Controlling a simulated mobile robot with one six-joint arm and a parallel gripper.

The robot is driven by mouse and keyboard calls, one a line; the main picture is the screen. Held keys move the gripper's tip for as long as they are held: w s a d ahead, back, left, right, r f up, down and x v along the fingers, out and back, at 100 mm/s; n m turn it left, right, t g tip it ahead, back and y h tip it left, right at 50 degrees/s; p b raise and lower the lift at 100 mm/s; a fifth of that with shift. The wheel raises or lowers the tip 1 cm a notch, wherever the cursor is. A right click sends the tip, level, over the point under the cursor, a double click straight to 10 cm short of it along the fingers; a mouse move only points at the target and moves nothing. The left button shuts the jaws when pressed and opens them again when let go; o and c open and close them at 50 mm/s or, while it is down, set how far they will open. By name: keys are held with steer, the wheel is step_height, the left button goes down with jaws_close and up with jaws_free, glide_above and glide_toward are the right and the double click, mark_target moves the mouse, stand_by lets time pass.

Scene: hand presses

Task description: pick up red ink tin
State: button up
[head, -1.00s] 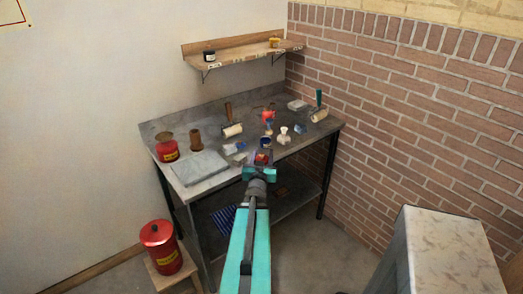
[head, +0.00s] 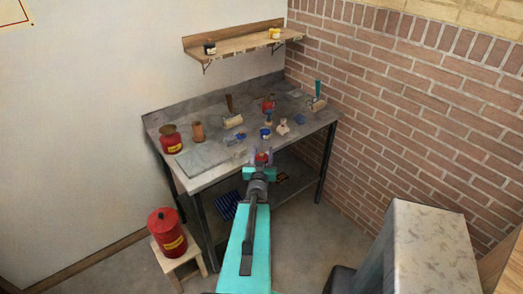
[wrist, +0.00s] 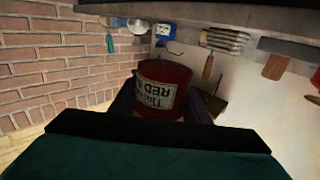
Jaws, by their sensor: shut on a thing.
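The red ink tin (wrist: 163,90) is held between the dark fingers of my gripper (wrist: 160,108) in the wrist view. I cannot tell from this view how high the tin is above the bench top.
A blue-topped tin (head: 265,134) and a small white item (head: 283,127) stand just behind the gripper. Rollers (head: 233,121) and a red can (head: 171,141) are also on the bench. A larger red can (head: 167,231) stands on a stool. A pale-topped block (head: 428,235) is at right.

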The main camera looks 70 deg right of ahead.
steer(key=shift+a, duration=0.1)
stand_by(0.7)
